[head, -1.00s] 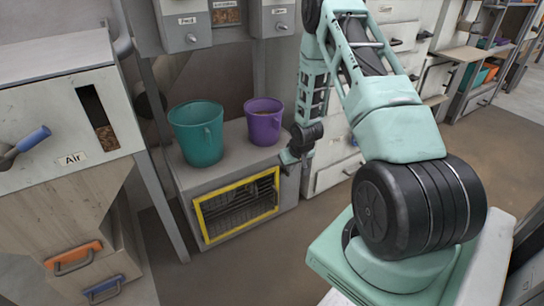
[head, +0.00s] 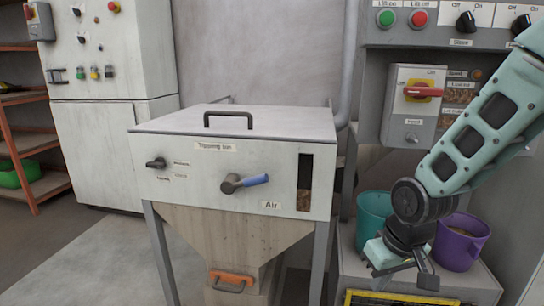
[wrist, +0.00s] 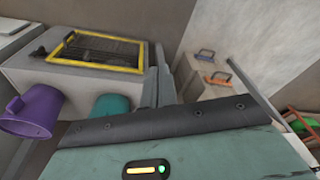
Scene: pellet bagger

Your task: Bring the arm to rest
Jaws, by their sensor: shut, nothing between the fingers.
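My arm (head: 480,135) reaches down from the right edge of the head view, pale green with black joints. My gripper (head: 405,277) hangs at its end, in front of the teal bucket (head: 372,215) and the purple bucket (head: 462,240), partly covering both. The gripper is shut and holds nothing. In the wrist view the grey fingers (wrist: 165,88) point away past the dark wrist edge. The purple bucket (wrist: 30,110) and teal bucket (wrist: 108,106) stand at the left there, clear of the fingers.
The buckets stand on a grey bench (head: 465,283) with a yellow-framed grille (wrist: 95,50). A switch panel (head: 450,55) is behind the arm. Open floor (head: 105,250) lies at the left.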

